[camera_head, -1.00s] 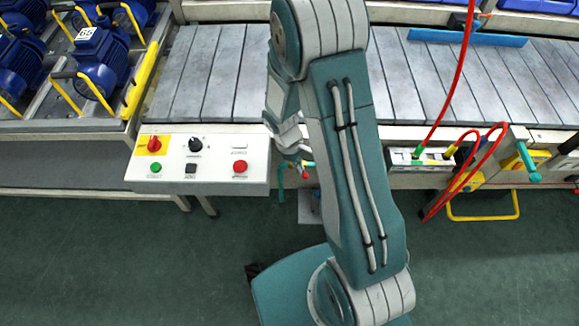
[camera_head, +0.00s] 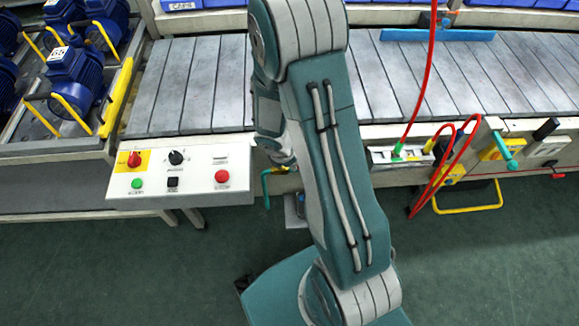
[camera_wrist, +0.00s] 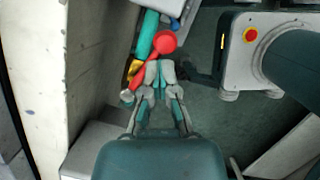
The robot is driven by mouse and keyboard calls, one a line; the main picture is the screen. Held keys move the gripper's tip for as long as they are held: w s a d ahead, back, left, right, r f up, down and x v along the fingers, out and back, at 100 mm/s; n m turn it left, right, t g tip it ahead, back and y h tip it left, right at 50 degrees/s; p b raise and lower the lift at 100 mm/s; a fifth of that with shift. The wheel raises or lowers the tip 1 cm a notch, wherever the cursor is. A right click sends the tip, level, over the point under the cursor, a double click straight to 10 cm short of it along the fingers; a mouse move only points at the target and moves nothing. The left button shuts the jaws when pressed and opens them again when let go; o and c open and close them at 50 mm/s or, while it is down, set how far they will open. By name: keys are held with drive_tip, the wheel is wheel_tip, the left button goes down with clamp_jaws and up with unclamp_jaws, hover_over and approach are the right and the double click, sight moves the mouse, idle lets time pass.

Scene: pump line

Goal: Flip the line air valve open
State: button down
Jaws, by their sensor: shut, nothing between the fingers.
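My gripper (camera_wrist: 159,74) is shut and empty in the wrist view. Its fingertips are close to a red ball-shaped knob (camera_wrist: 164,42), which sits beside a teal pipe-like part (camera_wrist: 147,35) on the conveyor's front side. A small yellow part (camera_wrist: 135,68) lies left of the fingers. I cannot tell whether the fingers touch the knob. In the head view, a yellow piece (camera_head: 281,170) and a teal piece (camera_head: 266,188) show just right of the control panel. My arm hides most of the fittings there and the gripper's fingertips. The valve's position cannot be read clearly.
A white control panel (camera_head: 190,190) with buttons is left of my arm. The slatted conveyor (camera_head: 430,85) runs behind. To the right are red hoses (camera_head: 445,170), a teal lever (camera_head: 503,150) and a black-gripped lever (camera_head: 546,130). Blue motors (camera_head: 72,80) stand at left. Green floor is clear in front.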

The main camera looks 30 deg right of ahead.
drive_tip(key=shift+w, duration=0.1)
drive_tip(key=shift+w+a, duration=0.5)
drive_tip(key=shift+a, duration=0.05)
idle(0.3)
